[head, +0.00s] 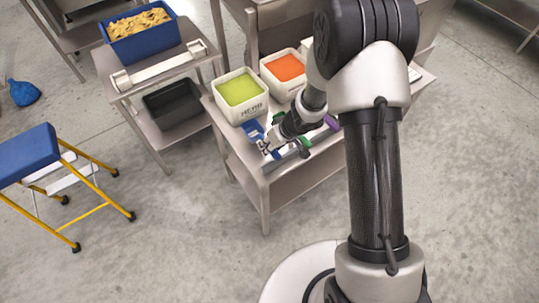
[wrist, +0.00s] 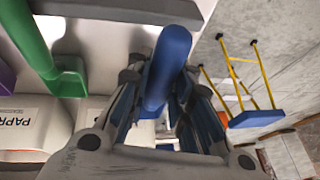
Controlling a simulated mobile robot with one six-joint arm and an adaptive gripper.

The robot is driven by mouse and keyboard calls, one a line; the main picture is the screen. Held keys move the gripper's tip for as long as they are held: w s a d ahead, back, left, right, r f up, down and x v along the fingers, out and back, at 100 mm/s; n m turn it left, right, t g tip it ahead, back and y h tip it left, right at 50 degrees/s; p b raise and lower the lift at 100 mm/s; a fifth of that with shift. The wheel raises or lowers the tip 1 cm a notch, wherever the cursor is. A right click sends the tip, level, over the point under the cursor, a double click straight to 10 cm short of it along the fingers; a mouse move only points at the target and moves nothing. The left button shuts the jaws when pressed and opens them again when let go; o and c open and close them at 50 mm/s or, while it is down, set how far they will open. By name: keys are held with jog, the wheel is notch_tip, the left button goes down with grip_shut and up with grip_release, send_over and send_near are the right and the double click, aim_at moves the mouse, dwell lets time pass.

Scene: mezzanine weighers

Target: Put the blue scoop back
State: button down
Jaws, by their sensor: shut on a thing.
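The blue scoop (head: 253,130) shows in the head view at the left end of the steel table, just in front of the bin of green herb. My gripper (head: 267,148) is beside it at the table's front left. In the wrist view the blue handle (wrist: 169,62) runs between the fingers of my gripper (wrist: 155,95), which are shut on it. Most of the scoop's bowl is hidden there. I cannot tell whether the scoop touches the table.
A green scoop (head: 304,148) and a purple scoop (head: 331,122) are to the right. The herb bin (head: 241,113) and the orange-filled bin (head: 272,82) stand behind. A blue step stool (head: 28,154) with yellow legs stands left; floor between is clear.

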jog(key=shift+f+b, duration=1.25)
jog(key=shift+f, duration=0.75)
jog(key=shift+f, duration=0.15)
jog(key=c, duration=1.4)
grip_release()
jog(key=shift+c, duration=0.2)
